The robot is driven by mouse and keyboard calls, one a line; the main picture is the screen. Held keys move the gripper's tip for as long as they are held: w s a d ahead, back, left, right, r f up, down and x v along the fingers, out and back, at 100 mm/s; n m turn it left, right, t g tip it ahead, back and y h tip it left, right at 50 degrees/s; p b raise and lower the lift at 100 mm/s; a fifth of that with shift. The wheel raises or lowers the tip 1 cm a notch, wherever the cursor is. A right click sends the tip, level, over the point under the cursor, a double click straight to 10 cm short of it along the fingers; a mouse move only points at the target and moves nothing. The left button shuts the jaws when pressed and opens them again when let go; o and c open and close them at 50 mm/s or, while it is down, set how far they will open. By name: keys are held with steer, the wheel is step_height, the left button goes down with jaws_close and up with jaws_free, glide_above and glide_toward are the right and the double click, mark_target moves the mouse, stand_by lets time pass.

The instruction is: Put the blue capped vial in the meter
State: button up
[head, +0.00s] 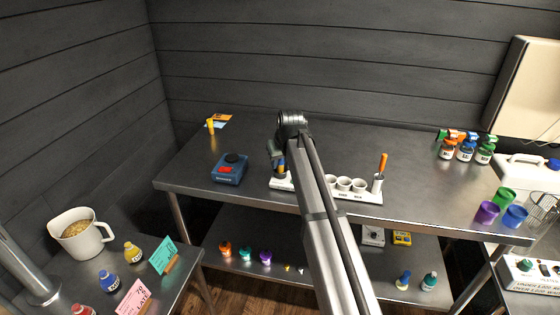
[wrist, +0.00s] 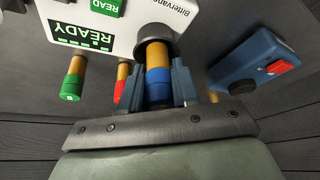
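The blue capped vial (wrist: 158,82) has an amber body and a blue cap. My gripper (wrist: 160,92) has one finger on each side of the blue cap, and both seem to touch it. The vial's far end meets the dark round opening of the white meter (wrist: 130,22), which reads READY; how deep it sits is hidden. In the head view my gripper (head: 278,165) is low over the white meter (head: 282,184), and my arm partly covers both.
A green capped vial (wrist: 75,78) and a red capped vial (wrist: 122,82) are close beside my gripper. A blue device (head: 229,168) with a red button stands left of the meter. A rack with white cups (head: 344,184) is right.

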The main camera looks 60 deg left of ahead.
steer(key=o, duration=0.4)
steer(key=shift+s+d+f, duration=0.1)
steer(key=shift+d+f, duration=0.15)
steer(key=shift+f, duration=0.65)
steer(key=shift+o, duration=0.2)
steer(key=shift+r, duration=0.6)
steer(key=v, duration=0.7)
steer(key=a+v, duration=0.1)
steer(key=v, duration=0.3)
steer(key=shift+d+r, duration=0.2)
steer(key=shift+r, duration=0.35)
